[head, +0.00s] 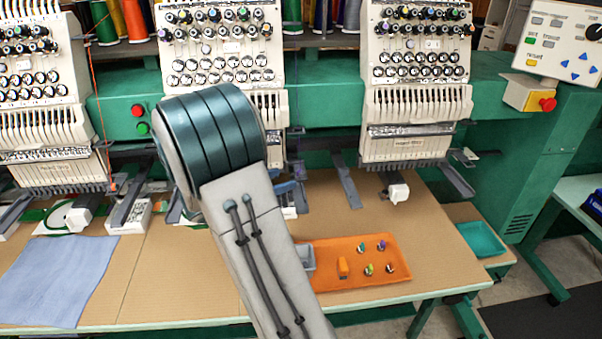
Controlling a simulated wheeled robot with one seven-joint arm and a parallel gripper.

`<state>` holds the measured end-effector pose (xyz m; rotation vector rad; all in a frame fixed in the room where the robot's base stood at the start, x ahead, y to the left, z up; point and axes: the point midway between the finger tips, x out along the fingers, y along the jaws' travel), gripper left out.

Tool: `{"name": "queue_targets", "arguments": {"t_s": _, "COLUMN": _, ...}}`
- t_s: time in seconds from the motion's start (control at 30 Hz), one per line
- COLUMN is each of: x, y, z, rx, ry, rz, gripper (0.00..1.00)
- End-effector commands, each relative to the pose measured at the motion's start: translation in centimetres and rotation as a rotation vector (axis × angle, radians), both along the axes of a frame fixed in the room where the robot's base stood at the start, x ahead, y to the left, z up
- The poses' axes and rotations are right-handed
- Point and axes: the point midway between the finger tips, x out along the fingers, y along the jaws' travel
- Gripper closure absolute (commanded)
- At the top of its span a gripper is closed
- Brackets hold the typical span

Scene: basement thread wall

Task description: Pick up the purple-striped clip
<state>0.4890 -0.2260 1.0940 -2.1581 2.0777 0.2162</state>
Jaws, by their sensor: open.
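A small clip with a purple part (381,246) stands in the orange tray (340,281) on the table, near the tray's back right. It looks like the purple-striped clip, but its stripes are too small to make out. Other small clips stand close to it: a greenish one (362,247) to its left, a yellow-green one (369,269) in front and a dark-topped one (390,268) at front right. My arm rises across the middle of the view, left of the clips.
Embroidery machine heads (418,90) overhang the table (440,230). A blue cloth (55,280) lies at left. A teal tray (481,239) is at right. Bare board lies right of the clips.

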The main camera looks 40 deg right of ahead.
Motion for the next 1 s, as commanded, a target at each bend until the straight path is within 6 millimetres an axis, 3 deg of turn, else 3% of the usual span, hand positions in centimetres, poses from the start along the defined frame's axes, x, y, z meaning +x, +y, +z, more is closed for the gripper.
{"name": "queue_targets", "arguments": {"t_s": 0.4, "x": 0.2, "y": -4.9, "z": -0.5, "rx": 0.000, "ry": 0.002, "rz": -0.001, "gripper": 0.47}}
{"name": "queue_targets", "arguments": {"t_s": 0.7, "x": 0.2, "y": -5.4, "z": -0.7, "rx": 0.001, "ry": 0.000, "rz": 0.001, "gripper": 0.47}}
{"name": "queue_targets", "arguments": {"t_s": 0.9, "x": 0.2, "y": -5.4, "z": -0.7, "rx": 0.001, "ry": 0.000, "rz": 0.001, "gripper": 0.95}}
{"name": "queue_targets", "arguments": {"t_s": 1.0, "x": 0.2, "y": -5.4, "z": -0.7, "rx": 0.001, "ry": 0.000, "rz": 0.001, "gripper": 0.97}}
